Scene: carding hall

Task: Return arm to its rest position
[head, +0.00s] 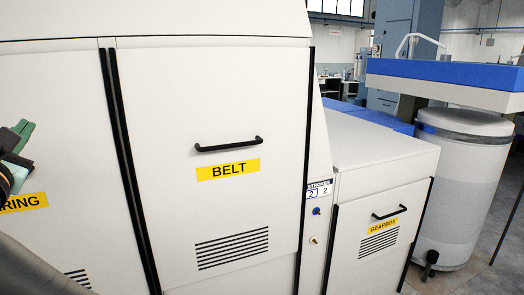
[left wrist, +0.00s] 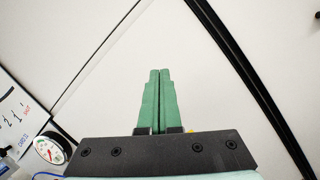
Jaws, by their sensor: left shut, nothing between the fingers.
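My left gripper (head: 22,137) is at the left edge of the head view, in front of a white machine panel whose yellow label (head: 24,203) ends in "RING". In the left wrist view its two green fingers (left wrist: 158,74) lie together with nothing between them. The panel (left wrist: 140,35) fills most of the background there. I cannot tell the exact gap between the fingertips and the panel. A dark part of my arm (head: 40,268) crosses the lower left corner of the head view. My right gripper is not in view.
The BELT door (head: 225,110) with a black handle (head: 229,145) is closed. A lower GEARBOX door (head: 380,235) stands to its right. A grey drum (head: 460,190) is at the far right. A round gauge (left wrist: 48,151) shows at lower left in the left wrist view.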

